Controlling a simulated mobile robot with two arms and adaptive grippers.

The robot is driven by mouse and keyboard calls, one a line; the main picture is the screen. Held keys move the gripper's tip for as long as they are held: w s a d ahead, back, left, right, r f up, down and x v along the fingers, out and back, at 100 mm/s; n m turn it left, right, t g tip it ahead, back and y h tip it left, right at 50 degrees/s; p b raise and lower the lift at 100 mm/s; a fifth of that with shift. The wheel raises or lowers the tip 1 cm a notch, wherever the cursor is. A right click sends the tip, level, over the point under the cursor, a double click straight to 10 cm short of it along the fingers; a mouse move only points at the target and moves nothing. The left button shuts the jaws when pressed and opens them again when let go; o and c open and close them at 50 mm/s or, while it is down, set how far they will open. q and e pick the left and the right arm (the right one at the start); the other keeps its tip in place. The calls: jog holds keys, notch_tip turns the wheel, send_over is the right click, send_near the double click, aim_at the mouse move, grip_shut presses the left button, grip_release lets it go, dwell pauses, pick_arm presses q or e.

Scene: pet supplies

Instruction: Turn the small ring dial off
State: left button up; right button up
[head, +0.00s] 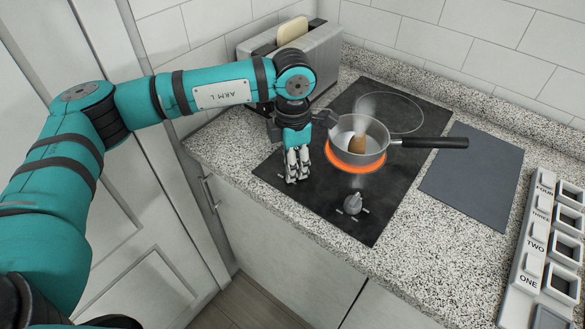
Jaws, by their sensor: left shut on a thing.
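The black cooktop (325,200) lies in the grey speckled counter. One knob-shaped dial (352,204) stands free near its front edge, with small pale marks around it. My left gripper (292,179) points down at the cooktop's front left, in line with that dial. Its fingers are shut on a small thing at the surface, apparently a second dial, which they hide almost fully. A ring (357,168) glows orange under a steaming saucepan (372,156). A dark ring (388,113) lies behind it, unlit. My right gripper is out of view.
A toaster (325,60) with bread (292,30) stands behind my left forearm. The pan's handle (430,142) sticks out right over a dark grey mat (475,175). A white numbered switch panel (545,250) is at far right. The front counter is clear.

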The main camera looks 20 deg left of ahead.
pick_arm(q)
jog(key=shift+n+b, duration=0.55)
jog(key=shift+n, duration=0.45)
jog(key=o, duration=1.1)
jog(key=shift+o, duration=0.2)
jog(key=shift+r, duration=0.1)
notch_tip(320, 180, up, 12)
